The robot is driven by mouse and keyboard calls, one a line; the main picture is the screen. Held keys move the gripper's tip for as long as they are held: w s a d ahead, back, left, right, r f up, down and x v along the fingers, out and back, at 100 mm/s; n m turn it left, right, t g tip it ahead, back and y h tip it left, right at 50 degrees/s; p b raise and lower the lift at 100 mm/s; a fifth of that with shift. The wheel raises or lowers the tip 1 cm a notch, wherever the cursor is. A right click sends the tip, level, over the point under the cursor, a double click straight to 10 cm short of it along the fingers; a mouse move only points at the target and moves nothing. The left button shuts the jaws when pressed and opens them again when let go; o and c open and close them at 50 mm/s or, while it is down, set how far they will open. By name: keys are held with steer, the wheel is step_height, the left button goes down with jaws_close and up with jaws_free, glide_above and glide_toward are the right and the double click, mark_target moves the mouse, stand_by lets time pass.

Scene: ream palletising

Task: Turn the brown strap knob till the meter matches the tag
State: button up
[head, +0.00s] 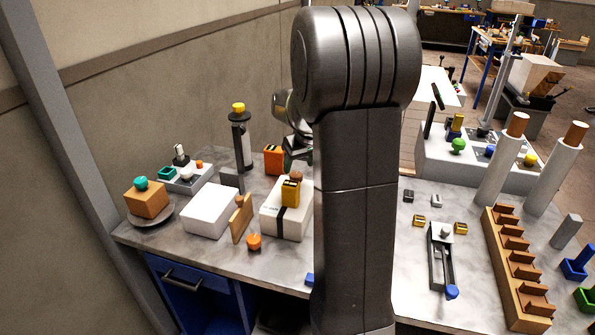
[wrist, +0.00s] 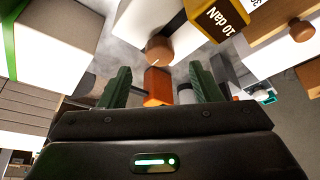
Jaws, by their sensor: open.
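The brown strap knob (head: 297,175) is at the far side of a white ream with a black strap (head: 281,222), behind a yellow-and-black block (head: 290,194). In the wrist view the knob (wrist: 160,49) shows just beyond the fingertips, near their midline. The block (wrist: 214,20) there reads "10 daN"; I cannot tell whether this is the meter or the tag. A white label (wrist: 257,3) beside it is cut off. My gripper (wrist: 162,72) is open with green fingers apart and nothing between them. In the head view my gripper (head: 293,152) is partly hidden by my arm.
An orange box (head: 274,159) stands behind the ream. A wooden board with another brown knob (head: 239,200) stands at its left, beside a plain white block (head: 210,211). An orange knob (head: 254,242) is in front. A dark post (head: 241,140) rises at the back.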

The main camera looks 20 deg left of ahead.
mark_target(296, 174)
steer(key=shift+x, duration=2.3)
steer(key=c, duration=1)
